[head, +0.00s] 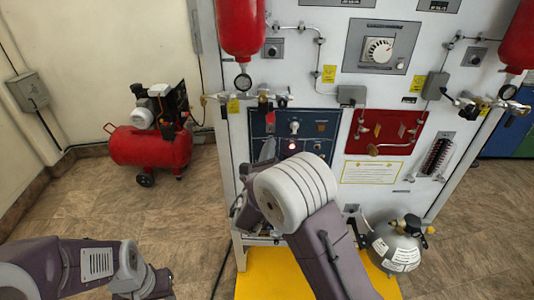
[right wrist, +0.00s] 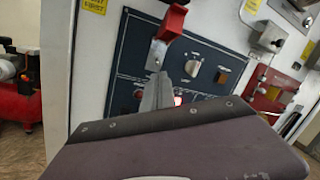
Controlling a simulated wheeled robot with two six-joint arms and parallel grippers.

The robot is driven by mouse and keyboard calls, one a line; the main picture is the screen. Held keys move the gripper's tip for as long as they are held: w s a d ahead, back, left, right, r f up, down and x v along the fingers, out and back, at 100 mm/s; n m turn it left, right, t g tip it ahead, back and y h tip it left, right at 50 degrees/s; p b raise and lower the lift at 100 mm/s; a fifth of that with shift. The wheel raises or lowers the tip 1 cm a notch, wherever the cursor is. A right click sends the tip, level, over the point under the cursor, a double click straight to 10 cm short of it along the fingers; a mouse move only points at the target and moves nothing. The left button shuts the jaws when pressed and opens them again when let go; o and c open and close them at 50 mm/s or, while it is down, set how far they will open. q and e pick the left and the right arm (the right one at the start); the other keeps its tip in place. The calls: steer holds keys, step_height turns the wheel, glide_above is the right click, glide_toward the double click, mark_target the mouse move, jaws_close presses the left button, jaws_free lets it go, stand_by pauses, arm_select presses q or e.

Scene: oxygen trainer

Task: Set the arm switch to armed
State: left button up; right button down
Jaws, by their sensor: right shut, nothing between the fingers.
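The dark blue control panel (head: 322,128) is on the front of the white trainer cabinet; it fills the middle of the right wrist view (right wrist: 135,50). There, a red guard-like part (right wrist: 172,23) on a pale metal bracket (right wrist: 157,55) stands out from the panel. I take it to be the arm switch's guard; its setting cannot be read. My right gripper (head: 268,148) is shut and empty in front of the panel's left part. In the right wrist view its fingertips (right wrist: 157,80) are just below the bracket; contact is unclear. My left gripper is not in view.
The panel has a pale knob (head: 295,127), a lit red lamp (head: 292,146) and an amber square (right wrist: 221,78). A red panel (head: 385,130) sits to the right. A red compressor (head: 150,145) stands left; a grey tank (head: 397,245) stands low right.

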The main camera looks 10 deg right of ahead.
mark_target(270, 130)
steer(key=shift+x, duration=1.9)
steer(key=shift+r+p, duration=0.25)
steer(key=shift+p, duration=0.5)
steer(key=shift+s+r+g+y+p, duration=0.25)
steer(key=shift+g+y+p, duration=0.45)
steer(key=shift+p, duration=1.1)
step_height(270, 130, up, 3)
steer(key=g+p, duration=0.2)
steer(key=p, duration=0.3)
steer(key=n+g+y+p, duration=0.1)
steer(key=g+p, duration=0.1)
steer(key=p, duration=0.3)
steer(key=shift+s+a+f+p, duration=0.15)
steer(key=shift+f+p, duration=0.1)
steer(key=shift+p, duration=0.15)
steer(key=shift+f+g, duration=0.25)
steer(key=shift+g, duration=0.05)
steer(key=shift+f, duration=0.3)
steer(key=shift+r+p, duration=0.45)
steer(key=shift+r, duration=0.35)
